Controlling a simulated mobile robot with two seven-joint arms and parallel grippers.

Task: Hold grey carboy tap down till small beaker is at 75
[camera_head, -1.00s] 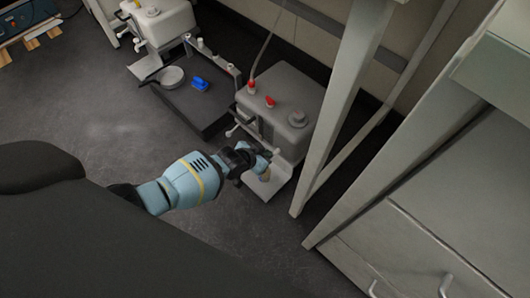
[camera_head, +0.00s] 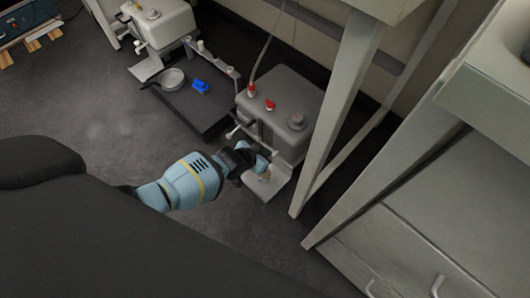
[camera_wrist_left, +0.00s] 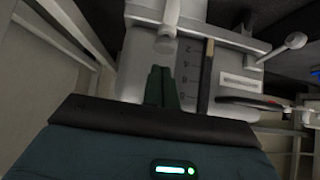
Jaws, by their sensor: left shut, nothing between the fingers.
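The grey carboy (camera_head: 290,100) stands on the floor with red fittings and a grey cap on top. Its front also shows in the left wrist view (camera_wrist_left: 190,72), with a dark scale strip. A pale tap part (camera_wrist_left: 167,38) sticks out just beyond my left gripper's fingertips. My left gripper (camera_wrist_left: 160,78) has its dark green fingers together and empty, apparently just short of that part. In the head view my left gripper (camera_head: 262,160) is low at the carboy's front. I cannot make out the small beaker or its level. My right gripper is not in view.
A pale plate (camera_head: 270,186) lies under the carboy's front. A dark low platform (camera_head: 185,108) with a round dish (camera_head: 172,78) and a blue item (camera_head: 201,87) is to the left. A white carboy (camera_head: 160,24) stands behind. A bench leg (camera_head: 330,120) is close on the right.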

